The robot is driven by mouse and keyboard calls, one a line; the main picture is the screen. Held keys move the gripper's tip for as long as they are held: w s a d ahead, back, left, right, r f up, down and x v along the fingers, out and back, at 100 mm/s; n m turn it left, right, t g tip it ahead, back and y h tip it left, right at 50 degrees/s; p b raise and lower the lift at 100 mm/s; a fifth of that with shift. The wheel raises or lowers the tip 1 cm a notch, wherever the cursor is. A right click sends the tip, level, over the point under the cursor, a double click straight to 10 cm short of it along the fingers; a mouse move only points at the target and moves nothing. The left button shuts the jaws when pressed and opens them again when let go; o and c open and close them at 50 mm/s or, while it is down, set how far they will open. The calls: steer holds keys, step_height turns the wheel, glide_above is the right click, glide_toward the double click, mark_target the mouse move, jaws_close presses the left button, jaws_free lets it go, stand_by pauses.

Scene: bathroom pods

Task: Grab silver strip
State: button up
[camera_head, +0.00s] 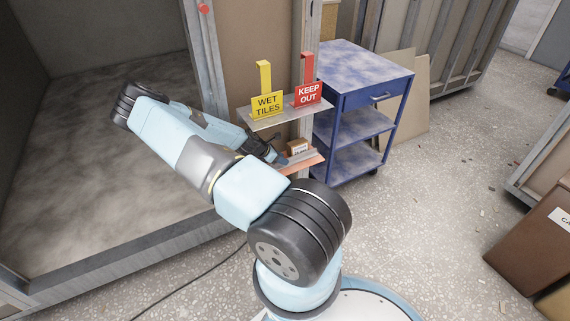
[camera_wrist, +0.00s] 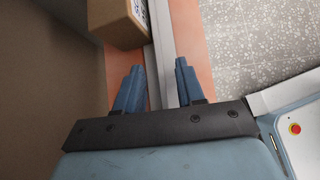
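The silver strip (camera_wrist: 161,45) shows in the wrist view as a long grey metal profile running away from me along an orange-brown shelf (camera_wrist: 196,35). My gripper (camera_wrist: 158,68) is open, with one blue finger to each side of the strip. No finger clearly touches it, and I cannot tell the height of the fingertips above it. In the head view my gripper (camera_head: 274,156) is small and partly hidden by my arm at the lower shelf. The strip is hard to make out there.
A cardboard box (camera_wrist: 117,20) stands on the shelf just left of the strip. In the head view, a metal shelf (camera_head: 270,119) above holds a yellow "wet tiles" sign (camera_head: 266,104) and a red "keep out" sign (camera_head: 308,94). A blue cart (camera_head: 362,100) stands to the right.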

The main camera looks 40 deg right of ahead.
steer(key=shift+s+d+f, duration=0.1)
steer(key=shift+d+f, duration=0.4)
steer(key=shift+c, duration=0.2)
jaws_close()
